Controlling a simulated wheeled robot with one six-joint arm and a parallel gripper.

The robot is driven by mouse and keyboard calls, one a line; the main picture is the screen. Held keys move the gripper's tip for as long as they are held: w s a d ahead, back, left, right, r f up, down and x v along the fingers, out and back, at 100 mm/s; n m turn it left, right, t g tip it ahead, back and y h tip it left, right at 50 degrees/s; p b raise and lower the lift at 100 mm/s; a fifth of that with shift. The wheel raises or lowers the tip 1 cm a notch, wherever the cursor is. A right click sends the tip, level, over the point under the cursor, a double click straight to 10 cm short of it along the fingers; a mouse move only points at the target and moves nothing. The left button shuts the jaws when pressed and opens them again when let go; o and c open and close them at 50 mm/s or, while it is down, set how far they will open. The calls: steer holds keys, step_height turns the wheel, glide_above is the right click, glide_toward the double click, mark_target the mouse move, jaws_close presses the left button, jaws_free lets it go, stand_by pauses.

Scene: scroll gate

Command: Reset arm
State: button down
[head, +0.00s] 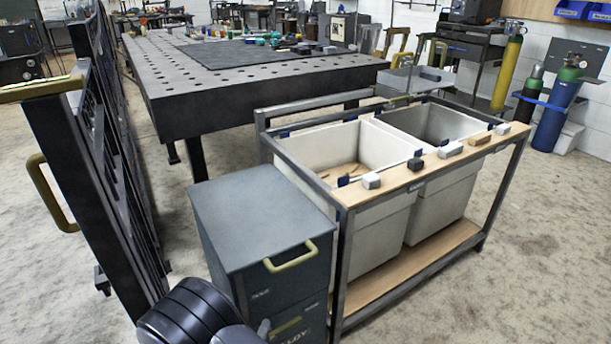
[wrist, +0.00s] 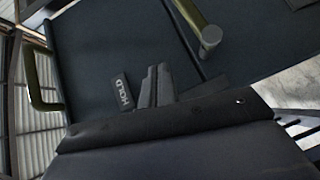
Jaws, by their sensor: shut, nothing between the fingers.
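My gripper (wrist: 158,75) shows in the wrist view as two dark fingers close together, shut and empty. Its dark body fills the bottom of that view. The fingers point toward a dark cabinet front, which carries a small label (wrist: 122,92). I cannot tell the gap between fingers and cabinet. In the head view, a black rounded part of my own arm (head: 195,315) shows at the bottom, in front of the grey drawer cabinet (head: 255,215). The gripper itself cannot be made out in the head view.
A tall dark gate (head: 95,150) with brass handles (head: 48,195) stands at left. A cart with two pale bins (head: 335,150) stands right of the cabinet, with small blocks on its wooden ledge. A perforated table (head: 175,85) is behind.

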steer(key=shift+s+a+f+n+t, duration=0.25)
steer(key=shift+a+n+t, duration=0.15)
steer(key=shift+n+t, duration=0.1)
